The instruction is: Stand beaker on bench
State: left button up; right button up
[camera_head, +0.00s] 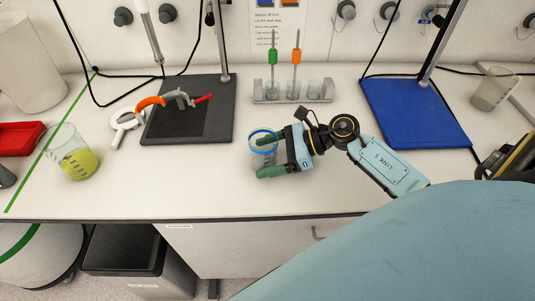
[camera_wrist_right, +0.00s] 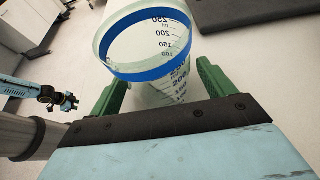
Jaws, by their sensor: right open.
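A clear beaker with a blue band (camera_head: 264,137) appears to stand upright on the bench (camera_head: 200,195) near its front edge. My right gripper (camera_head: 267,156) is open, with its green fingers on either side of the beaker. In the right wrist view the beaker (camera_wrist_right: 150,47) shows its blue band and volume marks between the two fingers; its lower part is hidden by the gripper body. I cannot tell whether either finger touches the glass.
A beaker of yellow-green liquid (camera_head: 78,160) is at the left. A dark stand base (camera_head: 218,110) holds a clamp (camera_head: 180,98) behind. A rack with tubes (camera_head: 265,97) stands at the back, and a blue stand base (camera_head: 415,115) is at right. The bench front left of centre is clear.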

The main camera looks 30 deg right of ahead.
jog(key=shift+s+d+r, duration=0.1)
jog(key=shift+d+r, duration=0.05)
jog(key=shift+r, duration=0.05)
jog(key=b+v, duration=0.1)
jog(key=v, duration=1)
jog(key=shift+s+d+r, duration=0.15)
jog(key=shift+d, duration=0.1)
